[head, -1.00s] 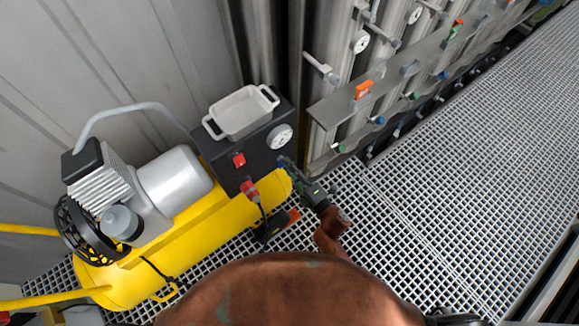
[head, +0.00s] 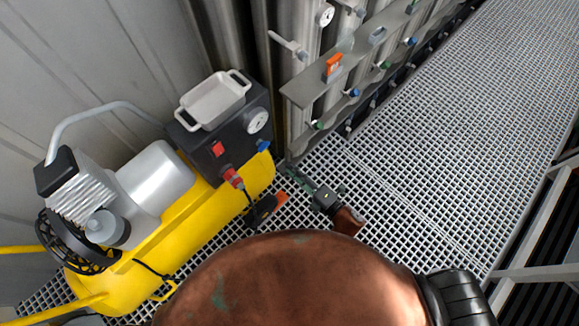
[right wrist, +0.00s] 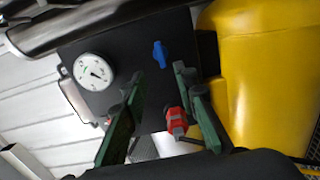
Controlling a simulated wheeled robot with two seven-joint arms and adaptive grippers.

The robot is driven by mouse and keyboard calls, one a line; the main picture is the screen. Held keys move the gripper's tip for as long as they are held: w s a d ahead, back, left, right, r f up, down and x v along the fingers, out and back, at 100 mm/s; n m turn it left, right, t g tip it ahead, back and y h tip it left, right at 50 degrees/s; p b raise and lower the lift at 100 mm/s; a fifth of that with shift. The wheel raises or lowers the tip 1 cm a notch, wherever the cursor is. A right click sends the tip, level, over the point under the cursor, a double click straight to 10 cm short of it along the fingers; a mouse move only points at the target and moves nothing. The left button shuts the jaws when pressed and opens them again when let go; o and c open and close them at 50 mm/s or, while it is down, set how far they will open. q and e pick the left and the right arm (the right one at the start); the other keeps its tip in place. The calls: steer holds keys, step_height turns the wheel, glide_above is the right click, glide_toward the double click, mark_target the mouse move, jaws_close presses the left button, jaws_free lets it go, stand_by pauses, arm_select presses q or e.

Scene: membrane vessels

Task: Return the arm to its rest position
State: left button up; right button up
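My right gripper (head: 303,186) reaches out over the grating in the head view, right of the yellow compressor (head: 165,235). In the right wrist view its two green fingers (right wrist: 157,80) stand apart with nothing gripped between them. The fingers point at the black panel (right wrist: 140,45), which carries a round gauge (right wrist: 97,72), a blue valve handle (right wrist: 159,53) and a red coupling (right wrist: 176,119). In the head view the fingertips are clear of the blue handle (head: 263,146). My left gripper is not in view.
A pale tray (head: 213,100) sits on top of the panel. Upright steel vessels and a valve rail (head: 340,75) stand behind. Open grating (head: 455,150) lies to the right, with a railing (head: 535,240) at the edge.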

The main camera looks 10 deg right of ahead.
stand_by(0.5)
